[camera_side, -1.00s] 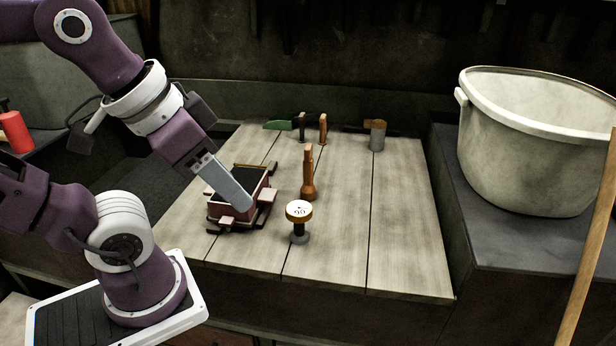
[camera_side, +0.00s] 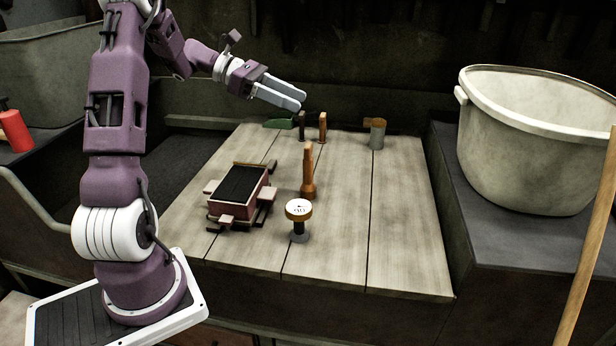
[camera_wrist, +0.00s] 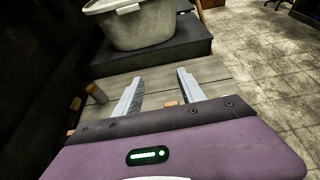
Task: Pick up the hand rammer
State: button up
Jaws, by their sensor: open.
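The wooden tool that looks like the hand rammer (camera_side: 308,175) stands upright mid-table, orange-brown, with a slim shaft and wider foot. My gripper (camera_side: 300,102) is open and empty, high above the back of the table, behind and well above the tool, its fingers pointing right. In the wrist view my gripper's two fingers (camera_wrist: 160,76) are spread apart with nothing held. A small wooden-coloured end (camera_wrist: 170,104) shows between them; I cannot tell which tool it is.
A moulding flask with dark fill (camera_side: 240,187) sits left of the tool. A round-faced gauge (camera_side: 299,211) stands in front. A large pale bucket (camera_side: 530,150) stands right; the table's right side is clear.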

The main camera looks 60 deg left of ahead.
send_near(308, 172)
jog(key=w+d, duration=0.3)
jog(key=w, duration=0.2)
jog(key=x, duration=0.7)
jog(key=shift+s+f, duration=0.2)
grip_shut()
